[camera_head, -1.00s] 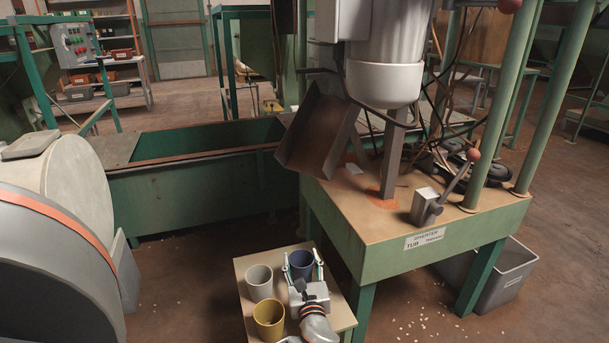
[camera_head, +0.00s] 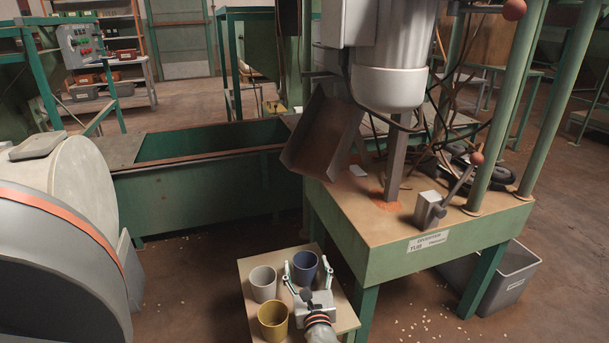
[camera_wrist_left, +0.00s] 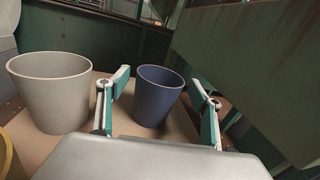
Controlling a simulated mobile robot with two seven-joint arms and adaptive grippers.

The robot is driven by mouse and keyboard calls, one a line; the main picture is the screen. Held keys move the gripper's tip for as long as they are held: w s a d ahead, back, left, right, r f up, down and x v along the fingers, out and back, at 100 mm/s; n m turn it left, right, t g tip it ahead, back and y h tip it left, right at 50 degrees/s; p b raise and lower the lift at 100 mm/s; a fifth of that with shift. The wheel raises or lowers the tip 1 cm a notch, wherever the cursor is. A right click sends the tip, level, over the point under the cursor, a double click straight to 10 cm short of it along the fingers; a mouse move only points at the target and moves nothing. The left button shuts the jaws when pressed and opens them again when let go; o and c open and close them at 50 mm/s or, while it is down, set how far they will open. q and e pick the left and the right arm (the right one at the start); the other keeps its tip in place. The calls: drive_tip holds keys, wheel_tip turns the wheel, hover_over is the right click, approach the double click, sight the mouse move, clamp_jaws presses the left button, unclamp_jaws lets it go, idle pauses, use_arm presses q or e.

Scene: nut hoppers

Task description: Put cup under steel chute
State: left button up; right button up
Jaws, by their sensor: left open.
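A blue cup (camera_head: 306,264) stands upright on a small side table, between the spread fingers of my left gripper (camera_head: 307,270). The left gripper is open. In the left wrist view the blue cup (camera_wrist_left: 158,97) shows between the two fingers (camera_wrist_left: 160,84), with gaps on both sides. A light grey cup (camera_head: 263,284) stands to its left and a yellow cup (camera_head: 273,322) stands nearer the front. The steel chute (camera_head: 321,132), a tilted brown-stained trough, hangs by the machine above and beyond the table. My right gripper is not in view.
The small table (camera_head: 247,271) stands left of the green machine bench (camera_head: 420,262), whose near leg is close to it. A long green trough (camera_head: 200,194) lies behind, and a large round drum (camera_head: 60,210) stands at left. A grey bin (camera_head: 510,275) is at right.

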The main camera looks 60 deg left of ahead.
use_arm(q)
drive_tip(key=v, duration=0.4)
drive_tip(key=shift+r+p, duration=0.1)
drive_tip(key=shift+p, duration=0.3)
drive_tip(key=shift+s+d, duration=0.3)
drive_tip(key=shift+d, duration=0.2)
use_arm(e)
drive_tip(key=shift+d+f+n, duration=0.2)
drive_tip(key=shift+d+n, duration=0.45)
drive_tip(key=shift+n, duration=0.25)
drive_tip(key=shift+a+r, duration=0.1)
